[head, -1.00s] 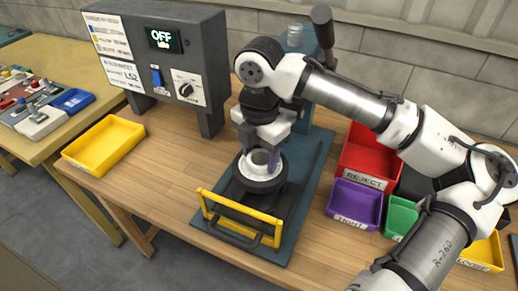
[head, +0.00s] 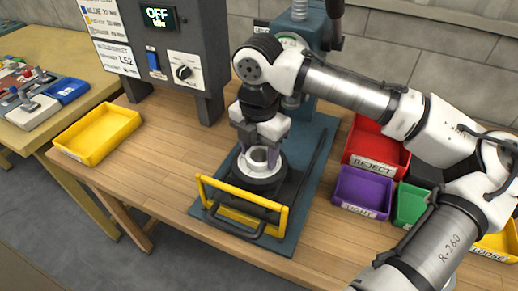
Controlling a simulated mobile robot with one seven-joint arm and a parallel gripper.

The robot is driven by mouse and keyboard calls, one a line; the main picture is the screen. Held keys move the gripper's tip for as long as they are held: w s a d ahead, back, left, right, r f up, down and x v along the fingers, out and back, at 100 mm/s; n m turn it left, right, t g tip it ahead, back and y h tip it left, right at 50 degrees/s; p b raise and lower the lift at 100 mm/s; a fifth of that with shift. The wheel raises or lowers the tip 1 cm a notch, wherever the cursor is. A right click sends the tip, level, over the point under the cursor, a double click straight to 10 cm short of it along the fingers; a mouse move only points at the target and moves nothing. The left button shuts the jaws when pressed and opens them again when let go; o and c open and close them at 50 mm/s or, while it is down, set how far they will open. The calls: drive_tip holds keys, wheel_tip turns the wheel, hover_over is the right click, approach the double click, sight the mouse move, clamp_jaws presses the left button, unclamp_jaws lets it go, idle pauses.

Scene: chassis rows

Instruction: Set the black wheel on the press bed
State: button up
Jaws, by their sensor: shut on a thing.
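The black wheel (head: 259,180) has a pale hub that rises in its middle. It sits low over the press bed, inside the press on the teal base plate (head: 305,210). My gripper (head: 263,150) points down from above, with its fingers on either side of the pale hub, shut on the wheel. The wheel hides most of the bed, so I cannot tell whether its underside touches it. The yellow guard frame (head: 225,186) stands just in front of the wheel.
The press column and lever (head: 333,30) stand behind my gripper. The control box (head: 150,45) reads OFF. A yellow tray (head: 97,135) is at left; red (head: 376,143), purple (head: 362,190) and green (head: 410,205) bins are at right. Bare wood lies left of the press.

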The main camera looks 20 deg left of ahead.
drive_tip(key=shift+f, duration=1.45)
idle(1.6)
drive_tip(key=o, duration=1.3)
wheel_tip(320, 180, up, 14)
drive_tip(key=shift+f, duration=0.1)
drive_tip(key=shift+s, duration=0.1)
